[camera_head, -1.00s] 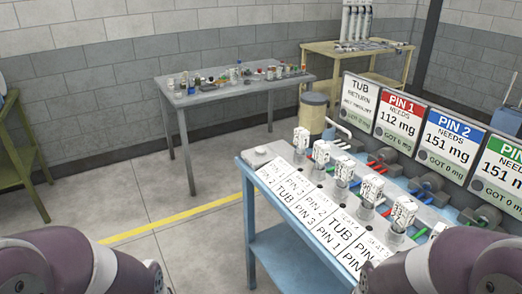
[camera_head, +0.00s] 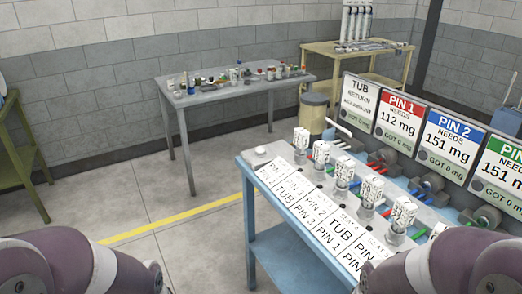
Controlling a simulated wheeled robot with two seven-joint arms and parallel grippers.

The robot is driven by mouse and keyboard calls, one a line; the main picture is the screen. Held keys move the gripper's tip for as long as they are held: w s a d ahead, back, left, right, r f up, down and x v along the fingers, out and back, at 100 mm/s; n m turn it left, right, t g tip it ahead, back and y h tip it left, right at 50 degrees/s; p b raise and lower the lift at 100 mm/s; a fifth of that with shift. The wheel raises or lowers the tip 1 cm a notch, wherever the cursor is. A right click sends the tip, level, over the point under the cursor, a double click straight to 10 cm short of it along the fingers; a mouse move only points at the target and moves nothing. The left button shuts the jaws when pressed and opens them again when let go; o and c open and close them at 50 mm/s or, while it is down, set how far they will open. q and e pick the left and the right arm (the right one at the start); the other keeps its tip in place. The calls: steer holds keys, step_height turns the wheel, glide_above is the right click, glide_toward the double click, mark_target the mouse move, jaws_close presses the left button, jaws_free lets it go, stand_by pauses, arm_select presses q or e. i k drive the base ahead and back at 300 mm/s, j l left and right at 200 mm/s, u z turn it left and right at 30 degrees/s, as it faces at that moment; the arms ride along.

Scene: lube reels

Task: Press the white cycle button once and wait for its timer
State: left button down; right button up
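A small round white button (camera_head: 261,150) sits on the far left corner of the blue bench top (camera_head: 249,160). It looks like the white cycle button, and nothing covers it. No timer display can be made out. My purple and white arm links show at the lower left and lower right corners. Neither gripper is in the picture, and nothing of mine is close to the button.
White counters (camera_head: 345,172) stand in a row along the bench behind label cards (camera_head: 313,206). Signs for TUB (camera_head: 360,98), PIN 1 (camera_head: 398,120) and others stand behind. A grey table (camera_head: 215,88) with small items is farther back. Floor left of the bench is clear.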

mark_target(260, 151)
steer(key=i+j, duration=0.3)
steer(key=i, duration=0.15)
steer(key=i+j, duration=0.3)
steer(key=i, duration=0.15)
steer(key=i+j, duration=0.3)
steer(key=i, duration=0.15)
steer(key=z, duration=1.1)
